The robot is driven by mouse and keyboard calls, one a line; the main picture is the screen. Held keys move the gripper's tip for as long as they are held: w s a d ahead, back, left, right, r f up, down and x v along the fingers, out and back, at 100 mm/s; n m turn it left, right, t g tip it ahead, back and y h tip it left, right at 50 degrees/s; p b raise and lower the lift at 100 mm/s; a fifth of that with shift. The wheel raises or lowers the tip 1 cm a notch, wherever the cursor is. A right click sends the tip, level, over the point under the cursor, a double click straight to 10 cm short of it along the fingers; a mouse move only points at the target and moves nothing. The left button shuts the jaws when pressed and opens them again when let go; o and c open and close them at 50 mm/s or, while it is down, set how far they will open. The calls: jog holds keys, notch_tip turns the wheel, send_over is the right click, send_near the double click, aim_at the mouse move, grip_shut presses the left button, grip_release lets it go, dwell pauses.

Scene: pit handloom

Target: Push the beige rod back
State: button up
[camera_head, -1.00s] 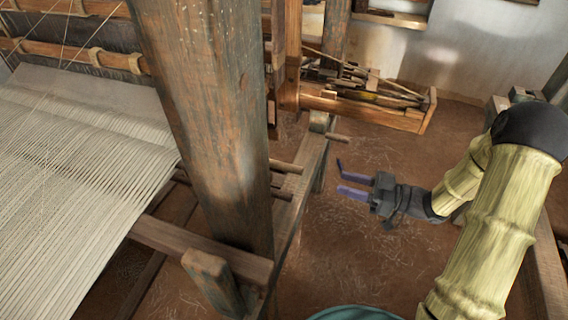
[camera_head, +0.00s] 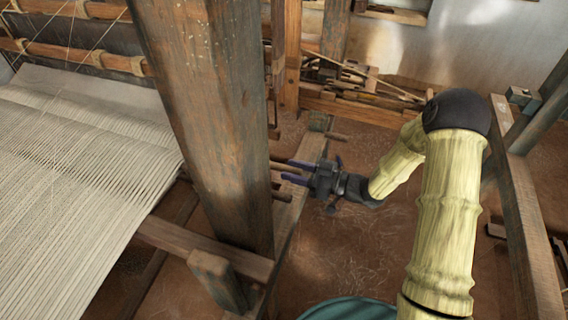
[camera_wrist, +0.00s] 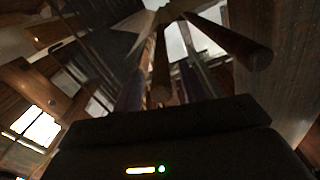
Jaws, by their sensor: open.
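Several brown to beige rods stick out to the right from behind the thick loom post. One light brown rod (camera_head: 281,167), which looks like the beige one, lies at the level of my fingers. Another rod (camera_head: 281,196) is just below it. My gripper (camera_head: 288,171) is open, its purple fingers pointing left at the rod ends. In the wrist view a rod (camera_wrist: 161,72) shows between the fingers, and a thicker dark rod (camera_wrist: 232,42) with a round end passes to the right. I cannot tell whether the fingers touch any rod.
The thick wooden post (camera_head: 208,120) stands left of my gripper and hides the rods' inner parts. The woven cloth (camera_head: 70,170) lies further left. A wooden tray of tools (camera_head: 365,103) is at the back.

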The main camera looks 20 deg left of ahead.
aim_at(284, 168)
jog(key=shift+w+a, duration=0.1)
jog(key=shift+a, duration=1.55)
